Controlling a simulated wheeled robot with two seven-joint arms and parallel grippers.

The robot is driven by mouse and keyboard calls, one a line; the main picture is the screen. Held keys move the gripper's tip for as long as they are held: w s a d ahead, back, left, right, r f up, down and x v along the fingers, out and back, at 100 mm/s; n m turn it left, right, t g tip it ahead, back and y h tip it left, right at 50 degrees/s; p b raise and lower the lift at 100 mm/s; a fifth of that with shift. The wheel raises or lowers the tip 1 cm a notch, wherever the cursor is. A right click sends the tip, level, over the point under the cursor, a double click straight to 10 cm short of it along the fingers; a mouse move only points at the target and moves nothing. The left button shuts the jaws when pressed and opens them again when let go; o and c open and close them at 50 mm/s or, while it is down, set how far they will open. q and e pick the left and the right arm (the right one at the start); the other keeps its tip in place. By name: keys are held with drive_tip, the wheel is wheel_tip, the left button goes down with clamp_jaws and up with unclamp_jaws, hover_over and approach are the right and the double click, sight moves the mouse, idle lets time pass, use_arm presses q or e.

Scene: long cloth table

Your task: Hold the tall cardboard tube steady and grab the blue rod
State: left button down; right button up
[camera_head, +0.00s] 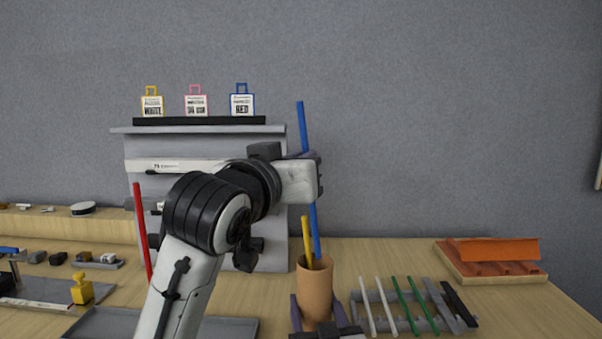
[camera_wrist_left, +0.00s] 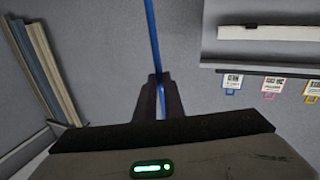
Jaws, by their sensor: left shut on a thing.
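The tall tan cardboard tube (camera_head: 315,292) stands upright on the table. The blue rod (camera_head: 302,130) leans out of its top, with a shorter yellow rod (camera_head: 307,238) beside it. My left gripper (camera_head: 305,178) is shut on the blue rod well above the tube. The left wrist view shows the blue rod (camera_wrist_left: 152,35) between the fingertips (camera_wrist_left: 158,85). The rod's lower end is hidden inside the tube. My right gripper (camera_head: 320,318) is low at the tube, its fingers on either side. Whether they touch it cannot be told.
A grey rack (camera_head: 430,325) with white and green rods lies right of the tube. An orange block on a wooden tray (camera_head: 490,275) is farther right. A red rod (camera_head: 140,215) stands left of my left arm. A grey stand (camera_head: 273,225) is behind.

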drive_tip(key=o, duration=1.1)
